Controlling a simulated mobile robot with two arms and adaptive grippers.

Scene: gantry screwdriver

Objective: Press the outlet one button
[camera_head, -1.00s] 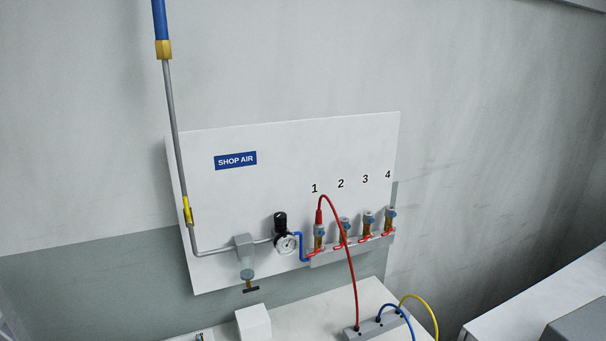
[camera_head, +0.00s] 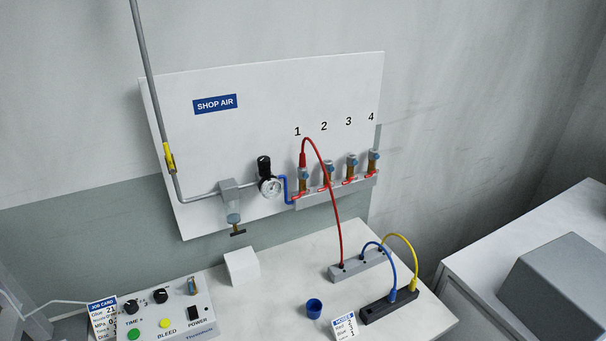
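The SHOP AIR panel (camera_head: 270,95) hangs on the wall with outlets numbered 1 to 4 along its lower right. Outlet one (camera_head: 303,178) is the leftmost, under the "1" label. A red hose (camera_head: 329,175) is plugged into its top and runs down to a grey block on the table. A small red ring or lever shows at the base of outlet one; a separate button is too small to make out. Outlet two (camera_head: 328,172) stands just right of it, partly crossed by the red hose. Neither gripper is in view.
A pressure gauge (camera_head: 270,186) sits left of the outlets. On the table (camera_head: 270,300) are a white cube (camera_head: 242,266), a control box (camera_head: 180,310), a blue cup (camera_head: 314,308), a grey block (camera_head: 358,266) and a black block (camera_head: 390,305) with hoses. Another bench (camera_head: 520,235) stands at right.

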